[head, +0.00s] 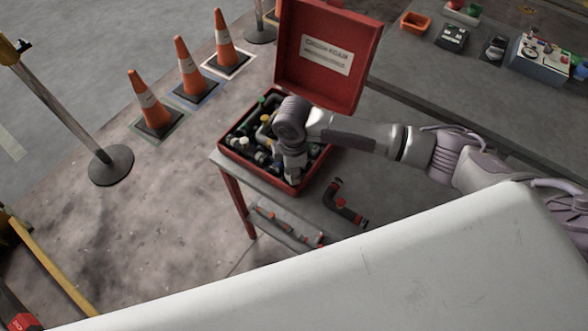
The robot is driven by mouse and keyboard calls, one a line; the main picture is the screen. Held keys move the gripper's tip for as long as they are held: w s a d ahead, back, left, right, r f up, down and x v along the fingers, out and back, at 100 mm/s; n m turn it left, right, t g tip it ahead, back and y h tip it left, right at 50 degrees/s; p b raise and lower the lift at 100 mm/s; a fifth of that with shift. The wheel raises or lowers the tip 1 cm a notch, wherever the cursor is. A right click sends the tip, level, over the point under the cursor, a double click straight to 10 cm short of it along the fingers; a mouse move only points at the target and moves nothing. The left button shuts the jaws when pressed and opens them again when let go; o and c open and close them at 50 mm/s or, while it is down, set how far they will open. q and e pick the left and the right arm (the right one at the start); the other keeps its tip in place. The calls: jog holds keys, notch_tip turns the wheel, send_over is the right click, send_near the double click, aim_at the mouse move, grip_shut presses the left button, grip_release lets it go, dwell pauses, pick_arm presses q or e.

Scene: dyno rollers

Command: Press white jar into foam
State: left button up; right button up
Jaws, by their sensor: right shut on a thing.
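The open red case (238,157) stands on a grey table, with its lid (331,95) raised at the back. Dark foam fills the case, with several pipe fittings and small parts in it. My right gripper (293,177) points down into the front right part of the case. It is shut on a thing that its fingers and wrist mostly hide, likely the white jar. I cannot tell how deep that thing sits in the foam. A small pale-capped part (243,143) shows at the left inside the case. My left gripper is not in view.
A dark pipe with red fittings (343,203) lies on the table right of the case. A lower shelf (285,228) holds small tools. Several orange cones (184,64) and a barrier post (75,120) stand at the left. A back bench (440,75) carries bins and devices.

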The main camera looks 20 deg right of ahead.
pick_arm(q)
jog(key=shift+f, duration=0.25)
pick_arm(e)
jog(key=shift+s+f, duration=0.3)
jog(key=shift+f, duration=0.2)
jog(key=shift+s+f, duration=0.3)
jog(key=shift+f, duration=0.2)
jog(key=o, duration=1)
jog(key=shift+o, duration=1.1)
jog(key=shift+w+f, duration=0.2)
jog(key=shift+w, duration=0.1)
jog(key=shift+w+a+f, duration=0.1)
jog(key=shift+w, duration=0.2)
jog(key=shift+s+r, duration=0.2)
jog(key=shift+r, duration=0.05)
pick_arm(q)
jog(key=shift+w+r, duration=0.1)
pick_arm(e)
jog(key=shift+w, duration=0.1)
